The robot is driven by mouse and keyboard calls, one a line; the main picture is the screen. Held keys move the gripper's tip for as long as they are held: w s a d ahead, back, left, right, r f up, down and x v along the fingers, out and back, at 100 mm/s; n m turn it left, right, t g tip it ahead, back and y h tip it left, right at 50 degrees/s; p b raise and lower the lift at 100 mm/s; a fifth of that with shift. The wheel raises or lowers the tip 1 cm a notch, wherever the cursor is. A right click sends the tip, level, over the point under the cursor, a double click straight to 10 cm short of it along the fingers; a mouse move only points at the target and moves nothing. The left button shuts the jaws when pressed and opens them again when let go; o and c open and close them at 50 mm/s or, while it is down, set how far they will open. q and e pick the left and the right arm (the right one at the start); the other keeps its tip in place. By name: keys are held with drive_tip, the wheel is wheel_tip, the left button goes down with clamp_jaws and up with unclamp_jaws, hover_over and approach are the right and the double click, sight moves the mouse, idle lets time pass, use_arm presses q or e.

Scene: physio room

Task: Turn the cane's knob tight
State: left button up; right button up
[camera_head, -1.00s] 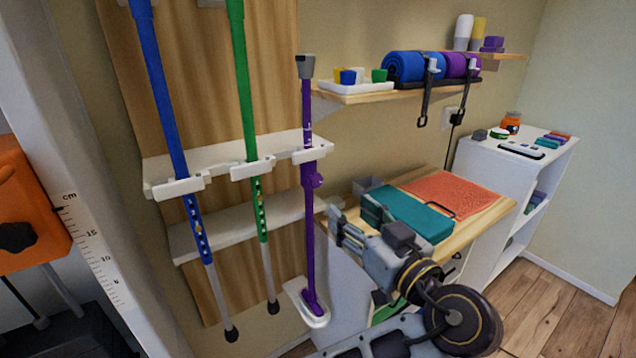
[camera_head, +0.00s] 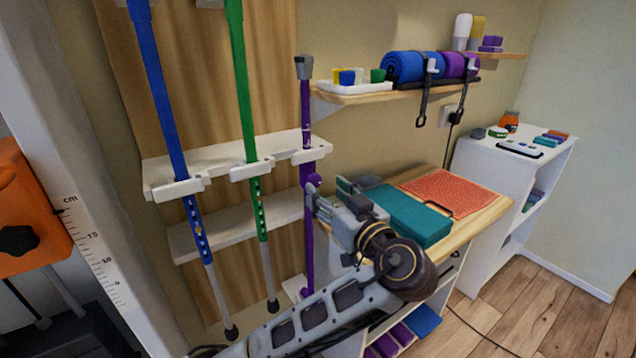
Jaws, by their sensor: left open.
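The purple cane (camera_head: 306,119) stands upright in the rack at the right end of the white clip rail, with a grey top. Its purple knob (camera_head: 313,181) sits on the shaft just below the rail. My left gripper (camera_head: 318,196) is open, with its fingers close to the knob on its right and lower side. I cannot tell whether they touch it. My left arm hides part of the cane's lower end and its foot holder. My right gripper is not in view.
A blue crutch (camera_head: 160,95) and a green crutch (camera_head: 243,90) hang left of the cane. A wooden-topped cabinet (camera_head: 485,210) with a teal box (camera_head: 408,215) stands right of the gripper. A shelf (camera_head: 370,96) with rolled mats is above.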

sight(317, 183)
use_arm(q)
drive_tip(key=x, duration=0.4)
drive_tip(key=shift+w+a, duration=0.3)
drive_tip(key=shift+w, duration=0.1)
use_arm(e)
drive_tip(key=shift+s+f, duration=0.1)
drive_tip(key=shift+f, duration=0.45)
use_arm(q)
drive_tip(key=c, duration=1)
drive_tip(key=shift+c, duration=0.2)
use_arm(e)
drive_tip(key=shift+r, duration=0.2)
